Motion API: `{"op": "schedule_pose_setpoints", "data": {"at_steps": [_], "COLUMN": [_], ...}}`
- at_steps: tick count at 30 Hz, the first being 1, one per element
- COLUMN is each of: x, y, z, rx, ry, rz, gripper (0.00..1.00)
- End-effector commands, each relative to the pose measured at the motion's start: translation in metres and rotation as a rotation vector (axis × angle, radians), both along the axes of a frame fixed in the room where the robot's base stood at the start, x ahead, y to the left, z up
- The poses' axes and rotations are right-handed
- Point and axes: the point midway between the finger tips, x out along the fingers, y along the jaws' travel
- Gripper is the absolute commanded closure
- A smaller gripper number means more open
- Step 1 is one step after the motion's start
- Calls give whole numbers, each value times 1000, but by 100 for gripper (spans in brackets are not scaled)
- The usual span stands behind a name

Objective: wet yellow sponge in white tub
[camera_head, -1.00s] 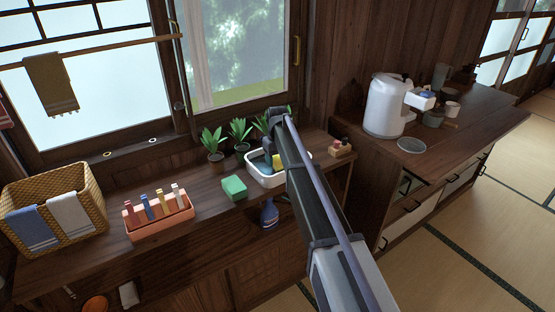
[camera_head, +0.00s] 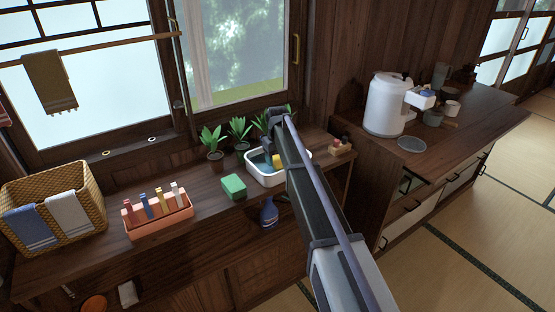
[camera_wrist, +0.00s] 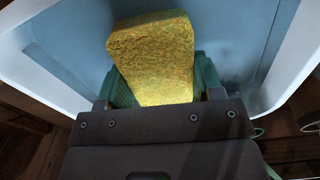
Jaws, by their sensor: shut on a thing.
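The yellow sponge (camera_wrist: 150,50) is held between the green fingers of my gripper (camera_wrist: 160,88) in the wrist view. Its far end sticks out past the fingers. In the head view a small part of the sponge (camera_head: 277,160) shows beside my arm, within the outline of the white tub (camera_head: 262,181). The tub's white wall (camera_wrist: 292,58) and blue inside surround the sponge in the wrist view. I cannot tell how far the sponge is below the water surface.
A green block (camera_head: 233,186) lies left of the tub. Potted plants (camera_head: 213,142) stand behind it. An orange rack (camera_head: 158,218) and a wicker basket (camera_head: 85,205) are farther left. A small wooden holder (camera_head: 341,147) stands right of the tub. A blue bottle (camera_head: 268,212) is below.

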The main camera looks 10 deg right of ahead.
Motion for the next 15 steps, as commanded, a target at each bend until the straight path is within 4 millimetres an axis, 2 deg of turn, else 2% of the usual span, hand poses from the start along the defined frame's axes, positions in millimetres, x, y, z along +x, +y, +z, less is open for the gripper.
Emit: {"op": "schedule_pose_setpoints", "data": {"at_steps": [15], "x": [0], "y": [0], "z": [-7], "rx": [0], "ry": [0], "rz": [0], "gripper": [59]}}
